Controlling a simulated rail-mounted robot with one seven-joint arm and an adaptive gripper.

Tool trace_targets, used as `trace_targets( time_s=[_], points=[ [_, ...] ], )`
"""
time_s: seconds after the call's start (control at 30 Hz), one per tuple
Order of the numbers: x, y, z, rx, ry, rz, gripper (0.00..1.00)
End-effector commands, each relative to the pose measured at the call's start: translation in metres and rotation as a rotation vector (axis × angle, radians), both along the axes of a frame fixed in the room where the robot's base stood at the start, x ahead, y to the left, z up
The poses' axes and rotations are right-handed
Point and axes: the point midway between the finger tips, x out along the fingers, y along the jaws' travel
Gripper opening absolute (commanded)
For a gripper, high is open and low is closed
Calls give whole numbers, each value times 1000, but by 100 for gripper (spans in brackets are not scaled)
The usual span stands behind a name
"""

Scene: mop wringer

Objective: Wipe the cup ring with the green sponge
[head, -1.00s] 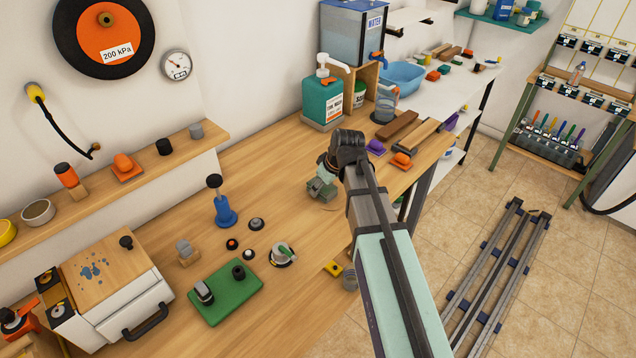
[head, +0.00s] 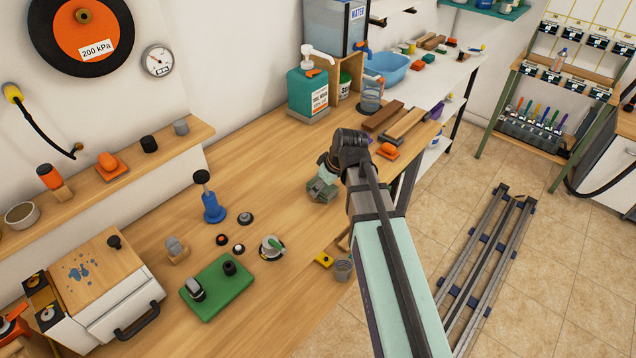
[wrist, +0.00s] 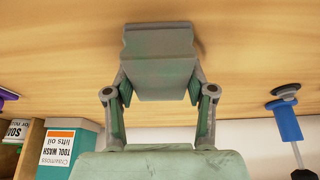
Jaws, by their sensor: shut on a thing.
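My gripper (head: 322,188) is low over the front right part of the wooden bench (head: 150,210) in the head view. In the wrist view its two fingers (wrist: 160,95) are shut on a dull grey-green block, which I take as the green sponge (wrist: 160,60). The sponge sits between the fingertips, close to the bench top; I cannot tell whether it touches. I cannot make out the cup ring in either current view; the gripper and sponge cover part of the bench there.
A blue stand with a black knob (head: 212,207) is left of my gripper. An orange block (head: 388,151) and wooden boards (head: 405,123) lie beyond it to the right. A tool wash bottle (head: 308,92) stands at the back. Bare bench lies behind and left of the gripper.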

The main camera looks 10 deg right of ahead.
Motion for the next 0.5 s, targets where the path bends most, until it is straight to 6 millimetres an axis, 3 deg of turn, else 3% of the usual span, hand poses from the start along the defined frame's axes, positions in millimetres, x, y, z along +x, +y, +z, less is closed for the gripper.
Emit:
trace_targets(
  time_s=[0.5],
  points=[
    [-25, -18, -2, -5, 9, -1, 16]
  ],
)
